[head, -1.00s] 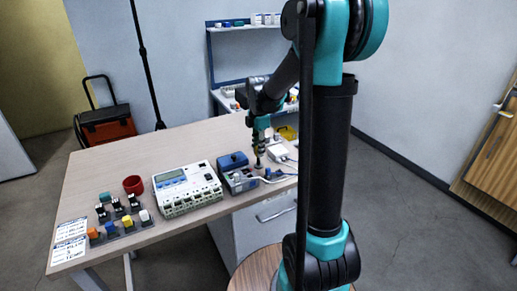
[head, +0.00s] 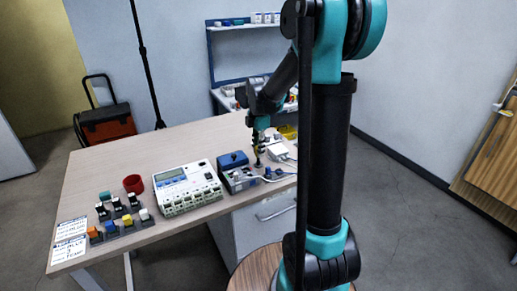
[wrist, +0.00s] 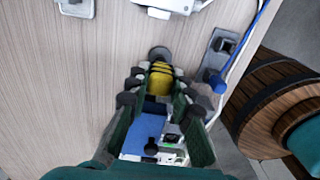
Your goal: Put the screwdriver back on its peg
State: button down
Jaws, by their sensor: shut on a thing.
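My gripper (wrist: 157,98) is shut on a yellow handle with black bands, which I take to be the screwdriver (wrist: 161,76). In the wrist view the handle sits between the green fingers, with a round grey end or base showing just beyond it. In the head view my gripper (head: 259,136) points down over the right part of the table, beside the blue-lidded box (head: 232,160). The fingers and handle are small there, and a thin dark part reaches down close to the tabletop. I cannot make out the peg clearly in either view.
A white meter unit (head: 187,189) stands left of the blue-lidded box. A red cup (head: 133,184) and several coloured blocks are farther left. A white box (head: 278,151) and a blue-ended cable (wrist: 232,60) lie close to my gripper. The table's back left is clear.

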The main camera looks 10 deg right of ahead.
jog(key=c, duration=1.3)
grip_release()
jog(key=shift+o, duration=1)
jog(key=shift+r, duration=3.5)
